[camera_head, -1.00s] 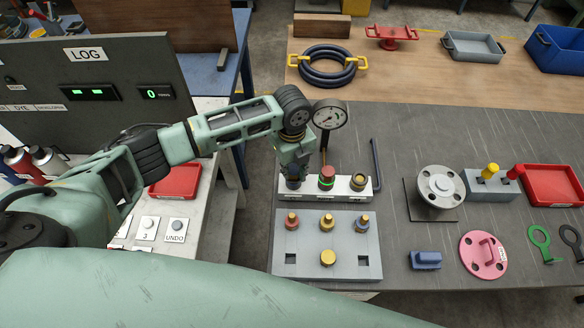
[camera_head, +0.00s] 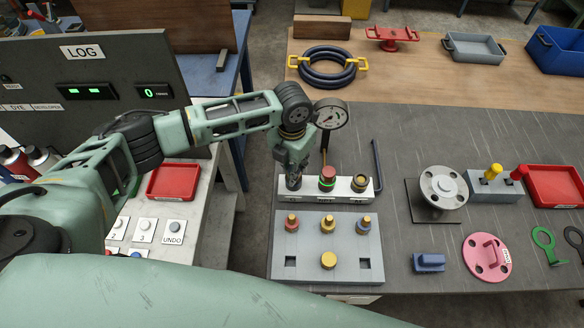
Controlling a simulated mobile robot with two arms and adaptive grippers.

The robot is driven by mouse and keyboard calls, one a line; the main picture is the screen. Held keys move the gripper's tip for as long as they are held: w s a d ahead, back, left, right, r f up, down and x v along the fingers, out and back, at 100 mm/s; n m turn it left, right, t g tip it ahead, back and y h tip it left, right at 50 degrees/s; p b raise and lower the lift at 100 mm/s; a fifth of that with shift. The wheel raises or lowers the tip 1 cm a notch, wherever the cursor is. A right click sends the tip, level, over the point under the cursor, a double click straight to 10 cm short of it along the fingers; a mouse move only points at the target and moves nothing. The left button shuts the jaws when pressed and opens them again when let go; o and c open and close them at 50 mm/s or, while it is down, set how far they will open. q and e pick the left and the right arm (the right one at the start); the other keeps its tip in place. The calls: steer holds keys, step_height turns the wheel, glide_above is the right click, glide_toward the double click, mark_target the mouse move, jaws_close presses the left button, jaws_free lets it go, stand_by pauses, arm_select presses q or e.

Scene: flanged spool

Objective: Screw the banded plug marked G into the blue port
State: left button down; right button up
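My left gripper (camera_head: 293,182) points down over the left end of the pale port block (camera_head: 342,195). Its fingers hide the port there, and whether they hold anything is too small to tell. In front, a grey plate (camera_head: 310,245) carries a red-banded plug (camera_head: 292,223), a yellow-banded plug (camera_head: 328,222), a blue-banded plug (camera_head: 362,225) and a plain gold piece (camera_head: 328,260). No letter G is legible on the plugs. My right gripper is not in view.
A pressure gauge (camera_head: 330,114) stands close behind the block, near my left wrist. A dark bent rod (camera_head: 377,163) lies to its right. Further right are a flanged spool (camera_head: 442,188) and a pink disc (camera_head: 487,257). The dark mat between block and spool is mostly clear.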

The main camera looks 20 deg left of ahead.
arm_select(q)
steer(key=shift+w+a+r, duration=0.1)
steer(key=shift+w, duration=0.05)
steer(key=c, duration=1.7)
jaws_free()
steer(key=shift+c, duration=0.2)
steer(key=shift+o, duration=1)
